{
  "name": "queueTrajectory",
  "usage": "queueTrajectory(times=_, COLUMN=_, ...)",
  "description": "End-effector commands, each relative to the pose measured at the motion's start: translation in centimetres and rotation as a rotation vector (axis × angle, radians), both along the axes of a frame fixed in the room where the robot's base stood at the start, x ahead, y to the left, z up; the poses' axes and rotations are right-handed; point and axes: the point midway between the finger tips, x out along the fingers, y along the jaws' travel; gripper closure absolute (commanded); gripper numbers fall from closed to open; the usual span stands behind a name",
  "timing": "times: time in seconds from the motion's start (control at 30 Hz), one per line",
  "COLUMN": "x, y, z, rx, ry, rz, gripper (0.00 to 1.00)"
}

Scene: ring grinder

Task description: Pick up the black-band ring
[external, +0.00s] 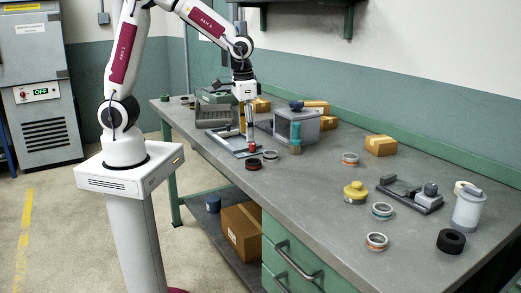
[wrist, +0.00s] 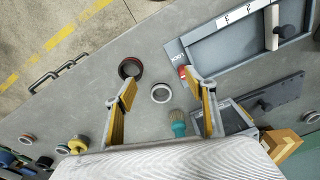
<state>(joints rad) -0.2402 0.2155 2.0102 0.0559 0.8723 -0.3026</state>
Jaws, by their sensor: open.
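A small pale metal ring with a dark band, apparently the black-band ring (external: 270,155), lies flat on the workbench. In the wrist view the ring (wrist: 152,94) lies between the two spread fingers in the picture, below them. My gripper (external: 250,146) is above the bench, just left of the ring in the external view. In the wrist view my gripper (wrist: 160,88) is open, with nothing between its fingers.
A teal-handled brush (wrist: 178,129) stands near the ring, and a grey box (external: 305,125) is behind it. A flat tray (wrist: 225,50) lies beside the gripper. Orange-band rings (external: 350,159) and a yellow-knobbed part (external: 356,192) sit farther right.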

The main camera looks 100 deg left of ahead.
Motion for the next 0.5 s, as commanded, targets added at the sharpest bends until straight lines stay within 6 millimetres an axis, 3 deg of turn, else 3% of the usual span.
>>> queueTrajectory(times=0.23, x=3.2, y=1.7, z=-1.4, rx=0.007, ry=-0.007, rz=0.109, gripper=0.45)
queueTrajectory(times=0.4, x=5.5, y=2.5, z=-0.3, rx=0.019, ry=-0.058, rz=0.198, gripper=0.45)
queueTrajectory(times=0.5, x=5.8, y=2.6, z=-0.1, rx=0.019, ry=-0.069, rz=0.238, gripper=0.45)
